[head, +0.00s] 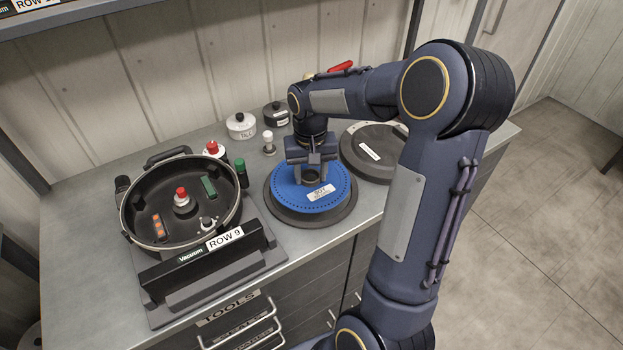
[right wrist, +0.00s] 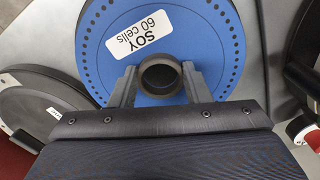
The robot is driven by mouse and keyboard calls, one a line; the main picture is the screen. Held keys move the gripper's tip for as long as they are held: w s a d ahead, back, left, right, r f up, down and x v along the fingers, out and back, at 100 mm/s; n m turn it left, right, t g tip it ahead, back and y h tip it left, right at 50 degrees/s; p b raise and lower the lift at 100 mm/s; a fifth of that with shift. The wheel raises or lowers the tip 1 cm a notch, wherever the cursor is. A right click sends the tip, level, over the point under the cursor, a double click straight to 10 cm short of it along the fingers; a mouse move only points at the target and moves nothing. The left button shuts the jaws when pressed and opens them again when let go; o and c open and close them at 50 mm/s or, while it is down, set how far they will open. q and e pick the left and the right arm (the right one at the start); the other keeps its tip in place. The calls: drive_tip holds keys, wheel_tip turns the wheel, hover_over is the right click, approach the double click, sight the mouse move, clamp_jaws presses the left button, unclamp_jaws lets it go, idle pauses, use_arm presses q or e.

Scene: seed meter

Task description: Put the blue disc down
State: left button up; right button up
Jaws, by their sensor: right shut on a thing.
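The blue disc (head: 335,187) is flat, with small holes round its edge and a white label reading "SOY 60 cells". It also shows in the right wrist view (right wrist: 215,35). My right gripper (head: 312,173) comes down from above at its middle. Its two fingers are shut on the disc's dark round hub (right wrist: 160,92), one on each side. A dark round stand (head: 310,220) lies under the disc, its rim showing at the front and right. Whether the disc touches it I cannot tell. My left gripper is not in view.
The open round seed meter housing (head: 128,215) stands left, behind a "ROW 9" plate (head: 225,239). A dark disc (head: 352,148) lies right of the blue disc. A white lidded pot (head: 240,127), a black pot (head: 276,115) and a white-topped knob (head: 268,138) stand behind.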

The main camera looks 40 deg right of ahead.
sight(312, 183)
drive_tip(key=shift+w+d+f, duration=0.15)
drive_tip(key=shift+f, duration=0.05)
drive_tip(key=f, duration=0.3)
drive_tip(key=shift+w+d+f, duration=0.15)
drive_tip(key=shift+w+d, duration=0.05)
drive_tip(key=shift+d, duration=0.1)
drive_tip(key=shift+f, duration=0.3)
drive_tip(key=shift+f, duration=0.15)
drive_tip(key=o, duration=1)
